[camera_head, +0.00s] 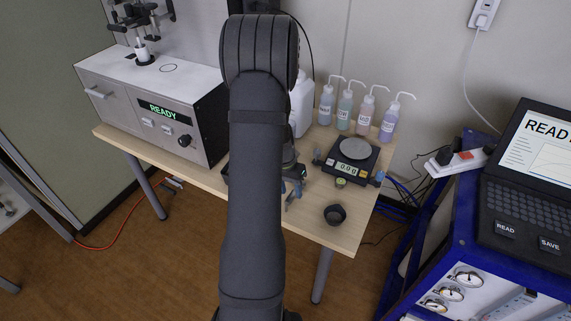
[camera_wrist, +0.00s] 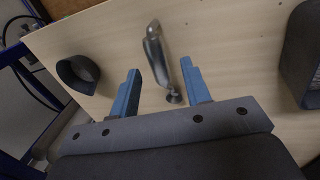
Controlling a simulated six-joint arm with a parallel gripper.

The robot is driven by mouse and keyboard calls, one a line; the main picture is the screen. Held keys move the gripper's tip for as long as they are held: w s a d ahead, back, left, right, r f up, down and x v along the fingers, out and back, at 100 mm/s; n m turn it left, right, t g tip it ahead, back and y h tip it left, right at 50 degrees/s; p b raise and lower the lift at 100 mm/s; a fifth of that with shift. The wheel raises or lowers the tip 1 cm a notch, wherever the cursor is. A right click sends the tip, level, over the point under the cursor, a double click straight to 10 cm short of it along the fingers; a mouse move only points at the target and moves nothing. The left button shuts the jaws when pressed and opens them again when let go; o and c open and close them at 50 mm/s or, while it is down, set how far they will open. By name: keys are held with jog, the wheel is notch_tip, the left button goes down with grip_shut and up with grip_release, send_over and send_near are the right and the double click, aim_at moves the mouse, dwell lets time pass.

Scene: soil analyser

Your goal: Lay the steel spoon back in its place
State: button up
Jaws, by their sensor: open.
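The steel spoon (camera_wrist: 157,52) shows in the wrist view as a shiny, narrow metal piece, with a small rounded end toward me. My gripper (camera_wrist: 160,68) is open, its two blue fingers on either side of the spoon's near part, with visible gaps. I cannot tell whether the spoon lies flat or is tilted. In the head view my gripper (camera_head: 293,192) is low over the front of the wooden table, partly hidden by my arm. I cannot make out the spoon there. No marked place for the spoon is clear in either view.
A dark round cup (camera_head: 335,214) stands near the table's front right corner; it also shows in the wrist view (camera_wrist: 78,73). A balance (camera_head: 352,160) and several wash bottles (camera_head: 345,110) stand behind. A dark block-like object (camera_wrist: 301,55) is right in the wrist view. The analyser (camera_head: 150,110) is left.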

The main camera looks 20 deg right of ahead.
notch_tip(320, 180, up, 14)
jog(key=w+a, duration=0.1)
jog(key=w, duration=0.1)
jog(key=shift+a, duration=0.4)
jog(key=f, duration=0.5)
jog(key=s+d+f, duration=0.1)
jog(key=f, duration=0.5)
jog(key=s+d+f, duration=0.1)
jog(key=f, duration=0.5)
jog(key=shift+s+d, duration=0.1)
jog(key=shift+s, duration=0.1)
jog(key=shift+r, duration=0.15)
